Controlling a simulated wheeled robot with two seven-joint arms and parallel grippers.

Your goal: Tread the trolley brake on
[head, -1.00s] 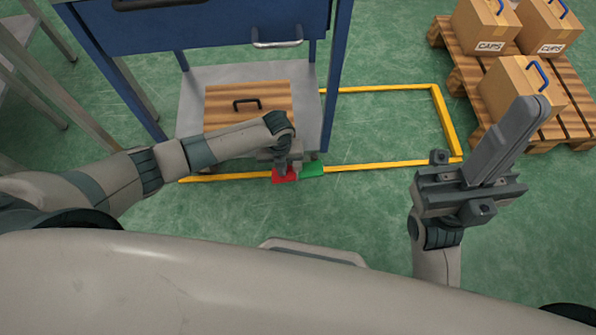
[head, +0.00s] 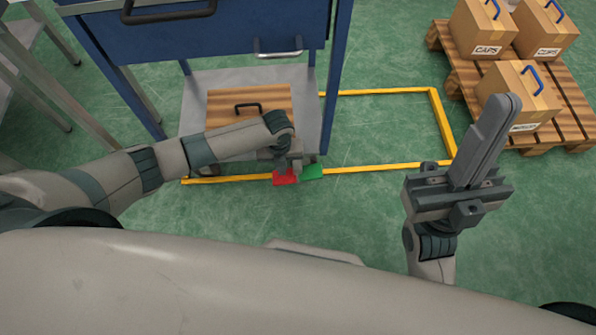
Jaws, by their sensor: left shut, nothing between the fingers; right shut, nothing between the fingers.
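The blue trolley (head: 200,42) stands at the upper left, with a grey lower shelf (head: 195,105). At the shelf's front edge, low over the floor, are a red pedal (head: 286,178) and a green pedal (head: 312,172), side by side. My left gripper (head: 297,168) is shut and empty, pointing down at the pedals near where red meets green. I cannot tell whether it touches either one, and it hides part of both. My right gripper (head: 500,105) is shut and empty, raised at the right, well away from the trolley.
A wooden box (head: 222,105) with a black handle lies on the lower shelf. Yellow floor tape (head: 385,167) frames an area right of the trolley, bare green floor inside. A pallet (head: 545,125) with several cartons (head: 485,28) stands at the upper right. A grey metal frame stands far left.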

